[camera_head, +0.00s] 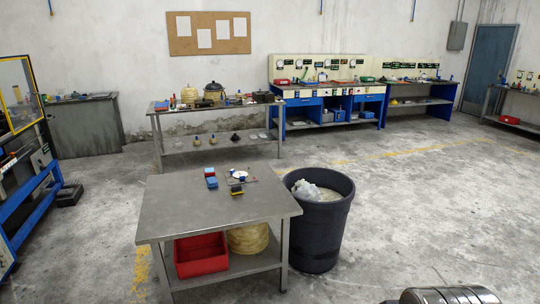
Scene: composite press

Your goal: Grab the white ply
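A small, flat white piece (240,172), which may be the white ply, lies on top of the near metal table (190,212), right of the table's middle. Small blue and dark bits sit on or against it, and its outline is too small to make out fully. My gripper is not in view. A rounded metal part at the bottom right edge seems to be part of my own arm, and it is well apart from the table.
Red and blue blocks (210,178) and a dark-and-yellow block (236,190) lie close by the white piece. A dark bin (318,235) stands at the table's right. A red crate (200,255) sits on the lower shelf. The floor at right is clear.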

